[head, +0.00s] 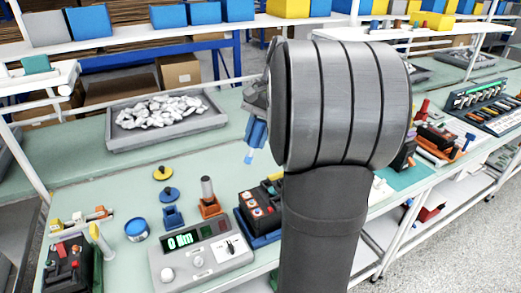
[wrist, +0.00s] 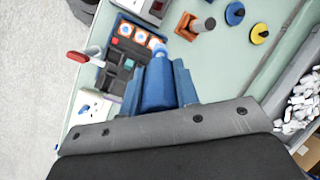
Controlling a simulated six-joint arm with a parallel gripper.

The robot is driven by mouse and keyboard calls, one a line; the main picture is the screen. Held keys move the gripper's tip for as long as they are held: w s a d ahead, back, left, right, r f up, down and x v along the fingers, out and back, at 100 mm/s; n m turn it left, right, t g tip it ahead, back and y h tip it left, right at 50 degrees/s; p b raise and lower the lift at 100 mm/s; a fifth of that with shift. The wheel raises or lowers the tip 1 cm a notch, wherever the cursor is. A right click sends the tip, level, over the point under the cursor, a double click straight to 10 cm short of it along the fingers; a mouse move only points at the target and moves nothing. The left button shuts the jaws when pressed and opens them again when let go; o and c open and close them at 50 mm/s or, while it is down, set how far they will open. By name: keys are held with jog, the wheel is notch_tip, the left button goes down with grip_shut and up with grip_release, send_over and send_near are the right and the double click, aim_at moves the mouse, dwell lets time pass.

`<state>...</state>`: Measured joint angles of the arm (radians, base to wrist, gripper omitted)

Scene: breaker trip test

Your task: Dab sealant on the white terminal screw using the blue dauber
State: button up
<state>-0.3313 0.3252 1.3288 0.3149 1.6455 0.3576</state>
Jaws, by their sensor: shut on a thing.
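My gripper (head: 258,120) is shut on the blue dauber (head: 255,134), which hangs tip down with a pale blue tip over the bench. The dauber also shows in the wrist view (wrist: 159,88), between blue finger parts. Below and beyond it is a black breaker block (head: 262,207) in a blue tray, with several round white-and-orange terminals (wrist: 140,37) along one side. My arm covers the block's right side in the head view.
An empty blue stand (head: 173,217), an orange stand (head: 211,208) with a grey-handled tool, a blue tin (head: 137,229) and a grey meter (head: 200,256) stand left of the block. Yellow (head: 162,173) and blue (head: 168,194) discs lie behind. A grey tray (head: 165,138) holds white parts.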

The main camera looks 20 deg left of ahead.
aim_at(256, 148)
jog(key=shift+w+a+r, duration=0.1)
jog(key=shift+w+a, duration=0.1)
jog(key=shift+a, duration=0.05)
jog(key=shift+f, duration=2.3)
